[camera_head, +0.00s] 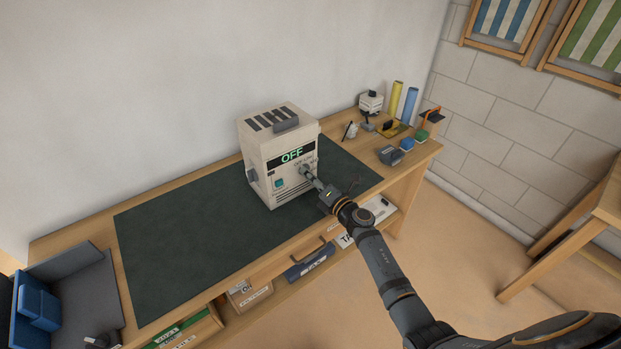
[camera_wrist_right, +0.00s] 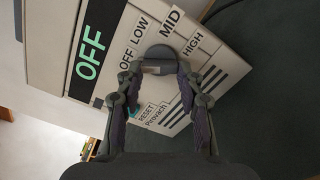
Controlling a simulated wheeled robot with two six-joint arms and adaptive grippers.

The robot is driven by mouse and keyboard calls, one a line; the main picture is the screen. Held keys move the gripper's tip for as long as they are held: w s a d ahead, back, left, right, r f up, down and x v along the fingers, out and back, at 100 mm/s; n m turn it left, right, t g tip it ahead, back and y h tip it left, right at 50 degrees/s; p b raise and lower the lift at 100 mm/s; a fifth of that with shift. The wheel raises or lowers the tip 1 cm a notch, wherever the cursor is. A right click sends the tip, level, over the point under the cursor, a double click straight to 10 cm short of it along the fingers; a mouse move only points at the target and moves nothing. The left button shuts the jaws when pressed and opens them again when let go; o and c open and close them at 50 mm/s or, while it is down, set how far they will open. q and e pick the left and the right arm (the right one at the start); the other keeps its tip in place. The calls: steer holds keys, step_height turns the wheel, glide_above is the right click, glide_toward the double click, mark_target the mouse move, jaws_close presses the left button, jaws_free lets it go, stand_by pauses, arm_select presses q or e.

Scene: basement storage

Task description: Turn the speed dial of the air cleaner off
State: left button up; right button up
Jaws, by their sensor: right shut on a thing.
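The air cleaner (camera_head: 262,160) is a cream box standing on the dark green mat of the workbench. Its display (camera_head: 291,155) reads OFF in green letters, and the display also shows in the right wrist view (camera_wrist_right: 90,52). The grey speed dial (camera_wrist_right: 160,54) has the labels OFF, LOW, MID and HIGH around it. My right gripper (camera_head: 308,174) reaches the dial from the front right and is shut on it; in the right wrist view its fingers (camera_wrist_right: 158,80) sit on both sides of the dial's grip. The dial's pointer direction is hard to tell. My left gripper is not in view.
A teal reset button (camera_head: 279,183) sits on the cleaner's front. The green mat (camera_head: 180,240) is clear at left.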

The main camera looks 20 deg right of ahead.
steer(key=o, duration=1.2)
steer(key=shift+c, duration=0.2)
steer(key=v, duration=1.2)
